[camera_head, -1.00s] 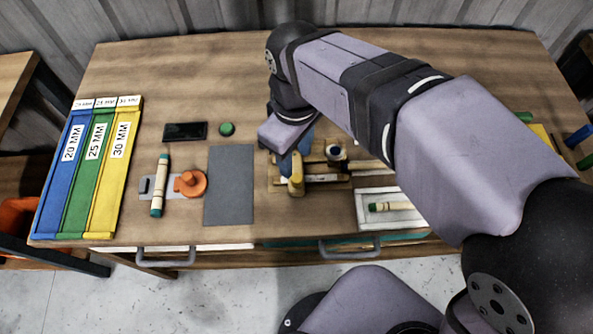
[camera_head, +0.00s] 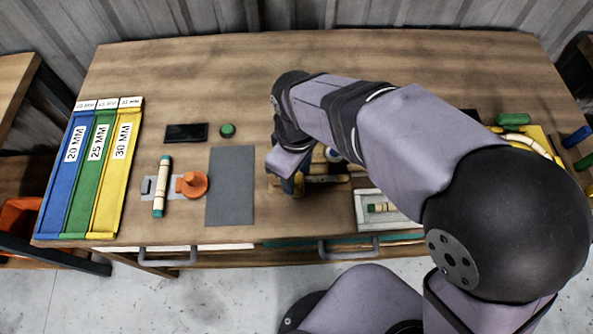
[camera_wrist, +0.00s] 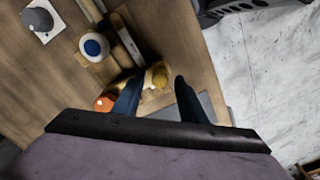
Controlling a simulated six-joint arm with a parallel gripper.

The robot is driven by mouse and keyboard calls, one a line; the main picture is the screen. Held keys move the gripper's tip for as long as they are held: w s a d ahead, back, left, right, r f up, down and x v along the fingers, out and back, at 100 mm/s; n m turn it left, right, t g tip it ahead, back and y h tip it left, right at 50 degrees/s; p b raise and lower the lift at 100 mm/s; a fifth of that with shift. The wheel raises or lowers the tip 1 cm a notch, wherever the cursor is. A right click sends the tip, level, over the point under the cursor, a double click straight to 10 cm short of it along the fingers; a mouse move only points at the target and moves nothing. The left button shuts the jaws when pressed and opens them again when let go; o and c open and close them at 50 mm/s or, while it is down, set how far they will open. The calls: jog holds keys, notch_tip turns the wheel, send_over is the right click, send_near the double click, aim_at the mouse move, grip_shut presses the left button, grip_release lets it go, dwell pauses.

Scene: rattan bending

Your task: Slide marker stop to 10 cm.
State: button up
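A wooden fixture with rails (camera_head: 328,179) stands at the front middle of the table, partly hidden by my arm in the head view. A small yellow upright piece on it, which looks like the marker stop, shows in the wrist view (camera_wrist: 160,75). My gripper (camera_head: 291,187) is low over the fixture's left end. In the wrist view my gripper (camera_wrist: 159,78) is open, with its two blue fingers apart and the yellow piece showing between their tips. Contact cannot be told. No scale marks are readable.
A round blue-and-white-topped part (camera_wrist: 94,46) sits on the fixture. Left are a grey mat (camera_head: 231,186), an orange knob (camera_head: 193,184), a banded stick (camera_head: 161,187) and colored troughs (camera_head: 97,150). A white tray (camera_head: 363,212) stands to the right.

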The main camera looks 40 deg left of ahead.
jog(key=shift+f, duration=0.2)
grip_shut()
jog(key=shift+s+a+p, duration=0.5)
jog(key=shift+s+a, duration=0.75)
jog(key=shift+a, duration=0.05)
grip_release()
jog(key=shift+r, duration=0.15)
